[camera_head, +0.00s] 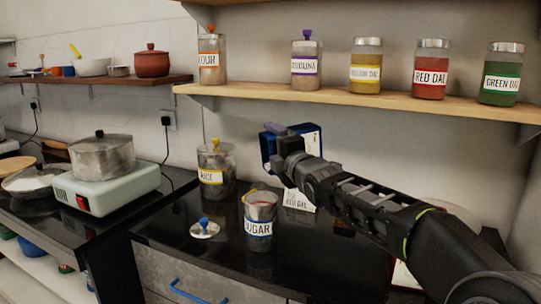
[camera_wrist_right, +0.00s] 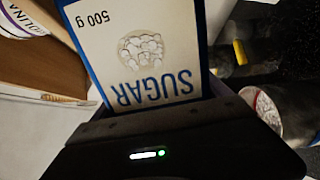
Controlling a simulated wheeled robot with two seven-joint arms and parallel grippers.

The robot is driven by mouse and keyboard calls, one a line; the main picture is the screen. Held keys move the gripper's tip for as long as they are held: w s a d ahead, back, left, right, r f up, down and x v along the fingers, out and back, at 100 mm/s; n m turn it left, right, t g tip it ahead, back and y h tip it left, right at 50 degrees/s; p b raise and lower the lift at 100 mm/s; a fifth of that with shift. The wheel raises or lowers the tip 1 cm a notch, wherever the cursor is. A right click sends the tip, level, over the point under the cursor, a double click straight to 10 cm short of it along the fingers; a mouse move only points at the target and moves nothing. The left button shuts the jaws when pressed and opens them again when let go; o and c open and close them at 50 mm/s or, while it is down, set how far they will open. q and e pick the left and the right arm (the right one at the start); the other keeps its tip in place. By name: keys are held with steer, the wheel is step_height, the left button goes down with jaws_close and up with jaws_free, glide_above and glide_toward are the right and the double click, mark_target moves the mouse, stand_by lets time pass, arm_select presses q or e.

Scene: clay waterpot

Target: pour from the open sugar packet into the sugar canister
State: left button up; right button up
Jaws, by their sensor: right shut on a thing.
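The sugar packet (camera_head: 313,141) is white and blue, held by my right gripper (camera_head: 284,148) above and behind the sugar canister (camera_head: 259,230). In the right wrist view the packet (camera_wrist_right: 140,50) fills the middle, its "SUGAR" print upside down in the picture. Its opening is hidden, and no sugar is seen falling. The canister stands upright on the counter without a lid, with a white "SUGAR" label; its rim shows at the right of the right wrist view (camera_wrist_right: 262,105). A lid with a blue knob (camera_head: 205,229) lies left of the canister. My left gripper is out of view.
A lidded canister with a yellow knob (camera_head: 214,170) stands behind the lid. A white card (camera_head: 299,199) stands right of the sugar canister. A shelf (camera_head: 330,98) with several labelled jars hangs above. A stove with a pot (camera_head: 102,157) is at left. The front counter is clear.

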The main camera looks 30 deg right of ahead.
steer(key=shift+d+r+m+p, duration=0.15)
steer(key=shift+r+m+p, duration=0.25)
steer(key=shift+r+p, duration=0.6)
steer(key=shift+f, duration=0.1)
steer(key=shift+d+m+p, duration=0.3)
steer(key=shift+m+p, duration=0.4)
steer(key=shift+p, duration=0.15)
steer(key=shift+s+d+f+m+p, duration=0.1)
steer(key=shift+d+f+m+p, duration=0.1)
steer(key=shift+f+m+p, duration=0.3)
steer(key=shift+d+m+p, duration=0.25)
steer(key=shift+m+p, duration=0.1)
steer(key=shift+m, duration=0.65)
steer(key=shift+d+f+m, duration=0.15)
steer(key=shift+f+m, duration=0.15)
steer(key=shift+m, duration=0.2)
